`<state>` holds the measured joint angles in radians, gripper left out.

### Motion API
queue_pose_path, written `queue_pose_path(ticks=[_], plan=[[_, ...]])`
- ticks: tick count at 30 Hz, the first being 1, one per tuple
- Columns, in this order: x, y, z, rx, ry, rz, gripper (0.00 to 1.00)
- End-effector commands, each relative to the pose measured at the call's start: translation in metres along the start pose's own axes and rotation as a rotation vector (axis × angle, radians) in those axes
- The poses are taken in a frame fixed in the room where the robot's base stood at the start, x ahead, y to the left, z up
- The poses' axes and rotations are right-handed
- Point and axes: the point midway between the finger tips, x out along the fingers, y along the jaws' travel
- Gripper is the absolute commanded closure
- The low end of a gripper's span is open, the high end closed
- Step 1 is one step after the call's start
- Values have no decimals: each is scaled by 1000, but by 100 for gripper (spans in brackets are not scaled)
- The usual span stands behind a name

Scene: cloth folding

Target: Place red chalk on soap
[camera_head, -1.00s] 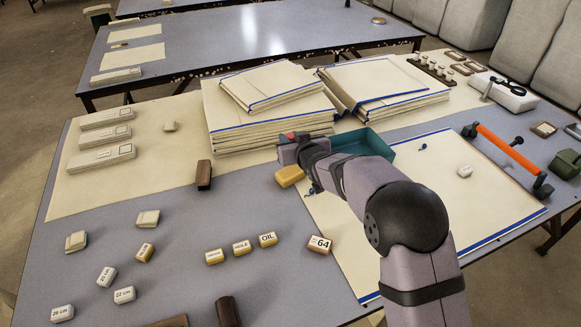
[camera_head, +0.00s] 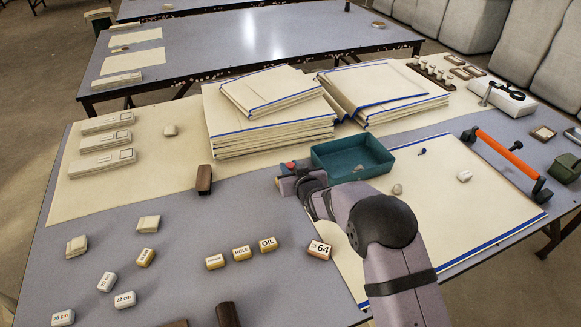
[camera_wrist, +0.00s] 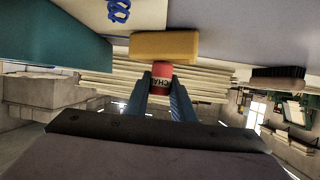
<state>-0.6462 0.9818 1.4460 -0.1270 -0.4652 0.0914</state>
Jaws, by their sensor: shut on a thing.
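My gripper (camera_wrist: 162,95) is shut on the red chalk (camera_wrist: 161,75), a short red piece with dark lettering, in the wrist view. In the head view a bit of red (camera_head: 291,165) shows at my gripper (camera_head: 284,180). The soap, a yellow block (camera_wrist: 164,46), lies on the table just beyond the chalk in the wrist view, which is upside down. The chalk's end meets the soap's edge in that picture; I cannot tell whether they touch. In the head view my gripper hides the soap.
A teal tray (camera_head: 353,169) stands to the right of my gripper. Stacks of folded cloth (camera_head: 270,138) rise behind. Small labelled blocks (camera_head: 241,253) lie in front, with bare grey table around them.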

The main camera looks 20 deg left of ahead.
Motion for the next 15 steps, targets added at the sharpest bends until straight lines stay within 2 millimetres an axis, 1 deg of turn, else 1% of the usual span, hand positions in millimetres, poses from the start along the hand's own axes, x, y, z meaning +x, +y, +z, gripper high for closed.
queue_pose_path(ticks=[6,11,12,13,14,15], plan=[[0,0,-1,0,3,0,100],[2,0,3,0,2,0,100],[1,0,2,0,2,0,71],[1,0,2,0,2,0,63],[1,0,2,0,2,0,59],[1,0,2,0,2,0,59]])
